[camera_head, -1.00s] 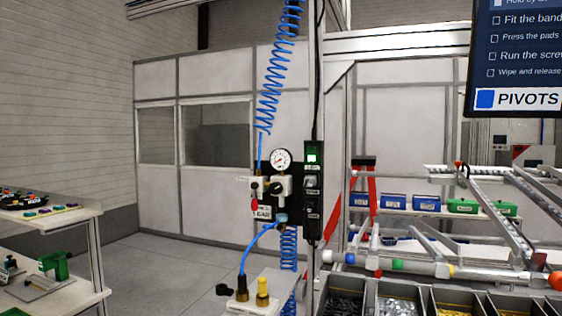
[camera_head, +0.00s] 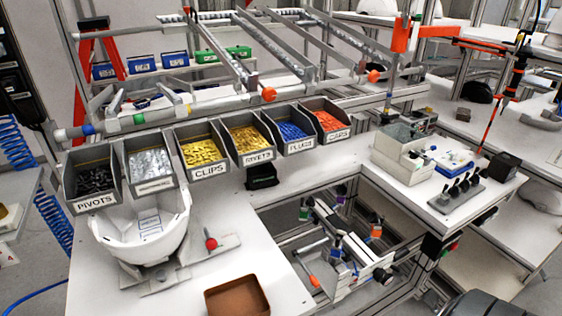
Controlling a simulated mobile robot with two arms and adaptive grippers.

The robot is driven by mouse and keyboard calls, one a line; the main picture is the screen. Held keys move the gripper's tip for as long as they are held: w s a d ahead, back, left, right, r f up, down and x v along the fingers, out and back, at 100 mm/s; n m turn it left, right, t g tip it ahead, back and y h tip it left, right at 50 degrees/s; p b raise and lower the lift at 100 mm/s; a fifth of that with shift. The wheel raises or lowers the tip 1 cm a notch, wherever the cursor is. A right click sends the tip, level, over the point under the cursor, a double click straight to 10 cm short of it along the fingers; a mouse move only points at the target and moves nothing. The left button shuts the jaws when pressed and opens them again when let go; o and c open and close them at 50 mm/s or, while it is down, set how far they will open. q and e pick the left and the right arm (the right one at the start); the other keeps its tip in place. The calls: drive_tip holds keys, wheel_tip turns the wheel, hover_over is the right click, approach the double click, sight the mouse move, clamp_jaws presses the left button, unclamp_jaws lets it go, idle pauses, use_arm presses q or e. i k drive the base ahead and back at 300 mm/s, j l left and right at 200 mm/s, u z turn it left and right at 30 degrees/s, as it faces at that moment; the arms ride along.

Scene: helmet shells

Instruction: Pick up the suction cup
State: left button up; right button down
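I cannot make out a suction cup for certain. A side table (camera_head: 28,182) is cut off at the left edge, with a partly visible yellow item (camera_head: 8,218) on it. A coiled blue hose (camera_head: 14,140) hangs behind that table. Neither of my grippers is in view.
A white helmet shell (camera_head: 120,237) sits on the white workbench (camera_head: 215,245) below labelled grey bins, including PIVOTS (camera_head: 95,203) and CLIPS (camera_head: 205,170). A brown tray (camera_head: 236,297) lies at the front. A cutout with a metal fixture (camera_head: 345,250) is to the right.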

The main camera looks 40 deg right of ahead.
sight(338, 244)
drive_tip(key=z, duration=1.05)
